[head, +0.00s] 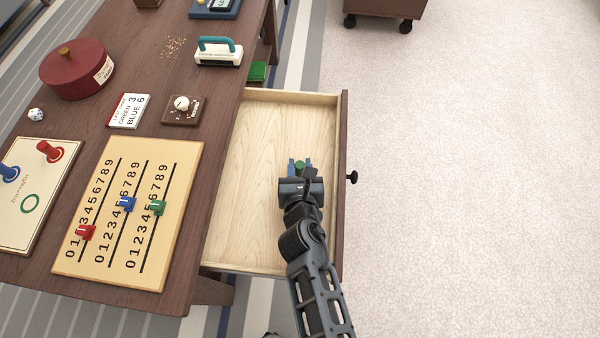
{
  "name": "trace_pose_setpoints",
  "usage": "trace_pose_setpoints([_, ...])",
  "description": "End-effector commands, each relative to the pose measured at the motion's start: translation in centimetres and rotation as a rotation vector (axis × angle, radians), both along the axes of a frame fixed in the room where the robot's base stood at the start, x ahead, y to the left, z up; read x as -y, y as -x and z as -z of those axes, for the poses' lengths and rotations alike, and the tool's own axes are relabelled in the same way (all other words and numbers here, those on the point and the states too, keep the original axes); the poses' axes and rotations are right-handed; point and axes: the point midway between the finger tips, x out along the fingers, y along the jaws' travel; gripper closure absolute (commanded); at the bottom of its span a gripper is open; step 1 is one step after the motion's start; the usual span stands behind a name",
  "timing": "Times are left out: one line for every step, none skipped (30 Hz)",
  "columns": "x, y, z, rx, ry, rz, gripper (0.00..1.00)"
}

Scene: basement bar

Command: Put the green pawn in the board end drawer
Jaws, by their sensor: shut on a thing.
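The board end drawer (255,165) is pulled open at the right end of the table. Its pale wooden inside looks otherwise empty, and its dark front has a black knob (352,177). My gripper (300,165) is over the right part of the drawer, its blue fingertips pointing toward the far side. It is shut on the green pawn (300,166), and only a small green part shows between the fingers. I cannot tell whether the pawn touches the drawer floor.
On the table (150,65) are a score board (130,215) with sliders, a board with red and blue pawns (35,185), a round red box (77,70), a dial block (183,108), a score card (129,111) and a brush (218,53). Open carpet lies to the right.

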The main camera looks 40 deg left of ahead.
Motion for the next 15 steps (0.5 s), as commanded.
trace_pose_setpoints([-0.04, 0.02, 1.25, 0.000, 0.000, -0.001, 0.99])
trace_pose_setpoints([-0.05, 0.03, 1.47, 0.000, 0.000, -0.001, 0.99])
trace_pose_setpoints([-0.07, 0.04, 1.63, 0.001, 0.000, -0.001, 0.99])
trace_pose_setpoints([-0.08, 0.03, 1.67, 0.001, 0.000, -0.001, 0.99])
trace_pose_setpoints([-0.06, 0.02, 1.63, 0.001, 0.000, -0.001, 0.99])
trace_pose_setpoints([-0.05, 0.00, 1.55, 0.001, 0.000, -0.001, 0.99])
trace_pose_setpoints([-0.04, 0.00, 1.48, 0.001, 0.000, -0.001, 0.99])
trace_pose_setpoints([-0.03, -0.01, 1.45, 0.001, 0.000, -0.001, 0.99])
trace_pose_setpoints([-0.03, 0.00, 1.45, 0.001, 0.000, -0.001, 0.99])
trace_pose_setpoints([-0.02, -0.01, 1.45, 0.001, 0.000, -0.001, 0.99])
trace_pose_setpoints([-0.02, -0.01, 1.45, 0.001, 0.000, -0.001, 0.99])
trace_pose_setpoints([-0.02, 0.00, 1.51, 0.001, 0.000, -0.001, 0.99])
trace_pose_setpoints([-0.01, -0.01, 1.60, 0.001, 0.000, 0.000, 0.99])
trace_pose_setpoints([0.00, 0.00, 1.71, 0.001, 0.000, 0.000, 0.99])
trace_pose_setpoints([0.00, -0.01, 1.86, 0.002, 0.001, -0.001, 0.99])
